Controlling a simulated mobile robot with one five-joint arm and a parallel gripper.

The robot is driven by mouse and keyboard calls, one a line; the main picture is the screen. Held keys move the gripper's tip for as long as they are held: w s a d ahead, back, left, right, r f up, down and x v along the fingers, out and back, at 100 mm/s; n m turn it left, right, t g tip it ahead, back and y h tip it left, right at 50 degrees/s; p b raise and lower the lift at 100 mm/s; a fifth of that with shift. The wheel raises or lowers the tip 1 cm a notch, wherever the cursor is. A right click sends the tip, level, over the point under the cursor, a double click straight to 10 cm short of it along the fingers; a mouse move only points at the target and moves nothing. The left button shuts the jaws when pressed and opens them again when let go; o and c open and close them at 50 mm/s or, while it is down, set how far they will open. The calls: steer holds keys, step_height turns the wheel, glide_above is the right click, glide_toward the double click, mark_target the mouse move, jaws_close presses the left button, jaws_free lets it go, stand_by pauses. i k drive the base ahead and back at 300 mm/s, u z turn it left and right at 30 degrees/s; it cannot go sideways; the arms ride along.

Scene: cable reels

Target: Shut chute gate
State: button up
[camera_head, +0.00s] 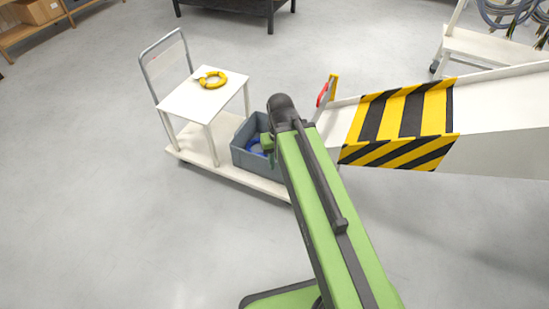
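The white chute (500,98) comes in from the right, with a yellow and black striped band (408,115) near its lower end. At that end a narrow yellow plate (334,87), seemingly the gate, sticks up above the chute wall, with a red part (322,95) on its left side. My arm hides some of the chute mouth, so I cannot tell how far the gate is open. My gripper (268,148) is mostly hidden behind the arm's dark end, left of the gate and over the grey bin; its fingers are not clear.
A white cart (208,155) carries a grey bin (242,157) with a blue thing (255,147) inside. A yellow cable coil (212,80) lies on the cart's upper shelf (190,102). A dark table and a white rack stand behind. The floor at left is clear.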

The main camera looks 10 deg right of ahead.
mark_target(323, 100)
steer(key=u, duration=0.05)
steer(key=i, duration=1.05)
steer(key=u, duration=0.4)
